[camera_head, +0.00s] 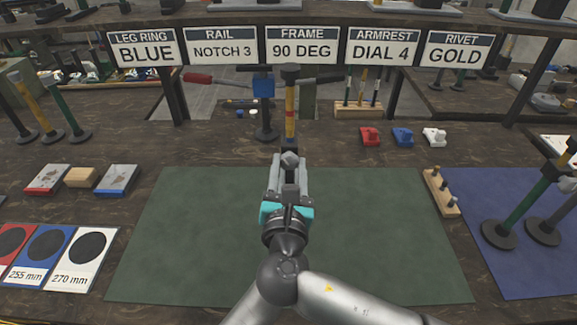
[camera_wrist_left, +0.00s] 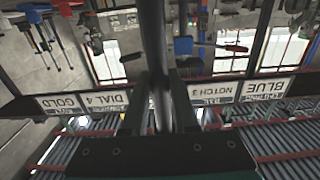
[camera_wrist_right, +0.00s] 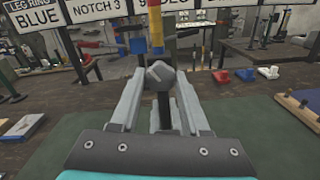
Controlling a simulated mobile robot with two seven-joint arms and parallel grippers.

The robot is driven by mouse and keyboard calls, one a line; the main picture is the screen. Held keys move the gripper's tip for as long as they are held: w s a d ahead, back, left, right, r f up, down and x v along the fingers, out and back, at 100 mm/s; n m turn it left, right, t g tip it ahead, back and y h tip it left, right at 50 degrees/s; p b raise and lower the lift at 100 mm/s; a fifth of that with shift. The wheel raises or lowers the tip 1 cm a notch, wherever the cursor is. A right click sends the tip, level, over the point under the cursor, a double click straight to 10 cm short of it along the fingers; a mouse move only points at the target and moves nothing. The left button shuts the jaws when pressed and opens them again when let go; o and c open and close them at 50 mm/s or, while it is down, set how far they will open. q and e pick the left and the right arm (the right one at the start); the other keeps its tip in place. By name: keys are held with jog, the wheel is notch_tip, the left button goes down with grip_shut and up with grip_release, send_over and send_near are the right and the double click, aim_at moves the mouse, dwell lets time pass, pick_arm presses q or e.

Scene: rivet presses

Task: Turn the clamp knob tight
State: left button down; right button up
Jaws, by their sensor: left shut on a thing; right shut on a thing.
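A small grey faceted knob (camera_head: 289,158) sits in front of the lower end of an upright post (camera_head: 290,110) with yellow and red bands. My right gripper (camera_head: 289,168), above the green mat's far half, is shut with its fingertips on either side of the knob. The right wrist view shows the knob (camera_wrist_right: 160,76) at the fingertips, with a dark stem below it. My left gripper (camera_wrist_left: 160,100) is seen only in its own wrist view, where the scene is upside down. It is shut on a dark rod (camera_wrist_left: 152,35) that runs between its fingers.
Beside the banded post stands a dark post with a blue block (camera_head: 263,86). Red, blue and white clips (camera_head: 402,137) lie back right. A wooden peg strip (camera_head: 440,193) borders the green mat (camera_head: 375,250), otherwise clear.

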grip_shut()
jog(key=shift+m, duration=2.9)
jog(key=o, duration=0.9)
grip_release()
jog(key=shift+c, duration=0.2)
jog(key=s, duration=1.2)
jog(key=shift+a, duration=0.25)
